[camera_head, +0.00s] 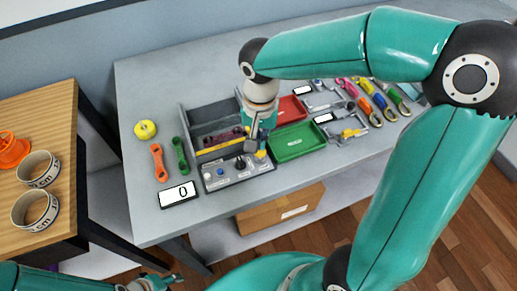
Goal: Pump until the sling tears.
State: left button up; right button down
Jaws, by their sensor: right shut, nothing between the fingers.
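A grey test rig (184,122) stands on the grey bench, with a panel (238,181) of knobs and a blue button at its front. A dark purple strap (236,131), which may be the sling, lies inside the rig, partly hidden by a yellow bar (214,148). A display (179,194) before the rig reads 0. My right gripper (255,149) points down, shut and empty, over the panel's right end, close to a yellow part there; contact is unclear. My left gripper (160,281) is low at the bottom edge, away from the bench, its jaws unclear.
A green tray (297,142) and a red tray (291,109) sit right of the rig. Coloured straps and hardware lie farther right. Orange and green links (158,163) and a yellow roll (145,129) lie left. A wooden table (40,120) holds rolled straps. My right arm spans the right side.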

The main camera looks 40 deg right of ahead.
aim_at(260, 151)
jog(key=shift+f, duration=0.1)
jog(key=shift+f+b, duration=1.55)
jog(key=shift+f, duration=0.1)
jog(key=shift+r, duration=0.1)
jog(key=shift+r+p, duration=0.9)
jog(key=shift+r, duration=0.15)
jog(key=shift+f, duration=0.15)
dwell(0.8)
jog(key=shift+f+b, duration=1)
jog(key=shift+r, duration=0.1)
jog(key=shift+r+p, duration=0.9)
jog(key=shift+r, duration=0.15)
jog(key=shift+f, duration=0.15)
